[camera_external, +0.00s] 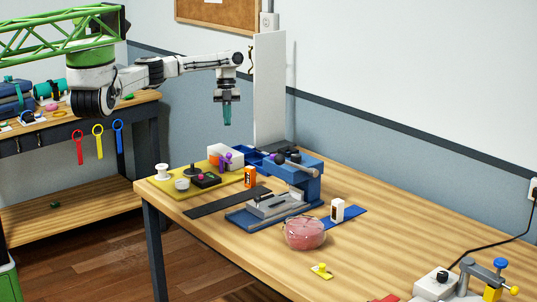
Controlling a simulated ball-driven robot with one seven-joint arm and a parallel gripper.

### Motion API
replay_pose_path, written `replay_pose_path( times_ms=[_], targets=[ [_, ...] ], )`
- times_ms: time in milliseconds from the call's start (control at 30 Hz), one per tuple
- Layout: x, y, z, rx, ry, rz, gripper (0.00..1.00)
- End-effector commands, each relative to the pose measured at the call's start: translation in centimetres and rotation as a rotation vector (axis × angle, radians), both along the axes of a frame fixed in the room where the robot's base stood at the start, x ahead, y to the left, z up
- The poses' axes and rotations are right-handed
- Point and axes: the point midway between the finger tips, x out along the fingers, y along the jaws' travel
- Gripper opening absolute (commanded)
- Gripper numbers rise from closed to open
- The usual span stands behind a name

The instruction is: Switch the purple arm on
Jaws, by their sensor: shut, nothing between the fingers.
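A small purple lever-like part (228,158) shows at the front of a white box (232,150) on the far left part of the table. It is too small to tell its position. My gripper (227,122) points down in the air above the white box in the picture, clear of the things on the table. Its teal fingers are together and hold nothing.
A tall white panel (269,90) stands right of my gripper. A yellow mat (160,185) carries small items. The table's right middle (410,220) is clear.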

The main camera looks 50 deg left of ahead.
Motion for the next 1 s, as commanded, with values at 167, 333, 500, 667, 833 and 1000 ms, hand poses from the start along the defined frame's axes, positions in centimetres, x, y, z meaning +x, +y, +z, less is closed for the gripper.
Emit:
replay_pose_path(
  times_ms=[167,333,500,667,833,1000],
  targets=[
    [-0.7,-1.0,-3.4,-0.003,0.003,0.0,0.0],
    [-1.2,-1.8,-6.6,-0.004,0.003,-0.001,0.0],
    [-2.2,-3.2,-7.0,-0.002,0.0,-0.003,0.0],
    [-3.0,-4.4,-7.4,0.0,0.001,-0.001,0.0],
    [-3.4,-5.0,-7.6,-0.001,0.001,0.0,0.0],
    [-3.4,-5.1,-7.7,0.0,0.0,0.0,0.0]
  ],
)
